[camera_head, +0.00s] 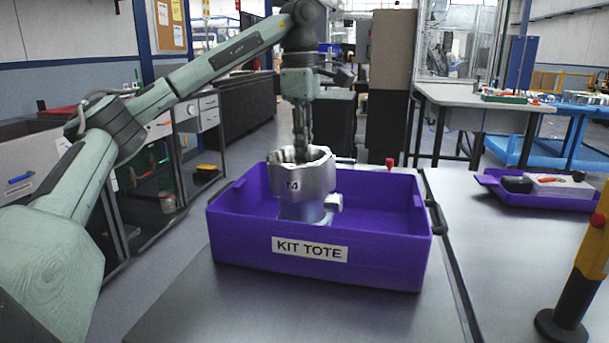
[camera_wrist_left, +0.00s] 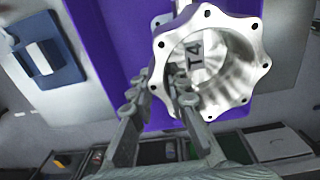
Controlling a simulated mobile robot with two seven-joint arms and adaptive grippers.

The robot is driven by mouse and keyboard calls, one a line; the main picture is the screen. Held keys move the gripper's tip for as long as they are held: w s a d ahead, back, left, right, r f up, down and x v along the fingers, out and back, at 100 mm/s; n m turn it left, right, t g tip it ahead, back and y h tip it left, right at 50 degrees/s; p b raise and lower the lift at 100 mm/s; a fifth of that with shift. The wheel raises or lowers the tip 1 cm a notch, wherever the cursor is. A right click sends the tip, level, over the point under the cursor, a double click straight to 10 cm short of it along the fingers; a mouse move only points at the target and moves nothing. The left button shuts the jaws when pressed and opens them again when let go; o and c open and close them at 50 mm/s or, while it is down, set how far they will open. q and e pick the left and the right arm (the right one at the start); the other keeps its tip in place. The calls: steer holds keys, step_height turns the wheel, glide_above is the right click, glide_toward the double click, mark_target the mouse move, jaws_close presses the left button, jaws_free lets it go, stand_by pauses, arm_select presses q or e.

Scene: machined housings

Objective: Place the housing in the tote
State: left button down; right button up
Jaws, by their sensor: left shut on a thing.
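The housing (camera_head: 303,187) is a silvery metal cylinder with a scalloped, open rim and the mark "T4". It is upright within the outline of the purple tote (camera_head: 310,271), which has a "KIT TOTE" label on its front. My left gripper (camera_head: 303,150) comes down from above and is shut on the housing's rim wall. In the left wrist view the fingers pinch the near edge of the housing (camera_wrist_left: 252,88), and the tote (camera_wrist_left: 108,40) lies behind it. I cannot tell whether the housing's base touches the tote floor. My right gripper is not in view.
The tote stands on a grey table (camera_head: 215,310). To the right, a purple tray (camera_head: 545,197) holds a white box (camera_head: 560,187) and a dark item. A black post (camera_head: 572,295) with a yellow top stands at the right front. The tote's floor around the housing looks free.

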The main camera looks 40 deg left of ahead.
arm_select(q)
steer(key=shift+f, duration=2.05)
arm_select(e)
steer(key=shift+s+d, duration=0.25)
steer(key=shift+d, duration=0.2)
arm_select(q)
steer(key=c, duration=1.5)
jaws_free()
steer(key=shift+f, duration=0.1)
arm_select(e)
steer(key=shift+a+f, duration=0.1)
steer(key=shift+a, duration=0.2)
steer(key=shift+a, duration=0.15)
arm_select(q)
steer(key=r, duration=1.1)
steer(key=shift+s, duration=0.25)
steer(key=shift+r, duration=0.5)
steer(key=shift+a+r, duration=0.1)
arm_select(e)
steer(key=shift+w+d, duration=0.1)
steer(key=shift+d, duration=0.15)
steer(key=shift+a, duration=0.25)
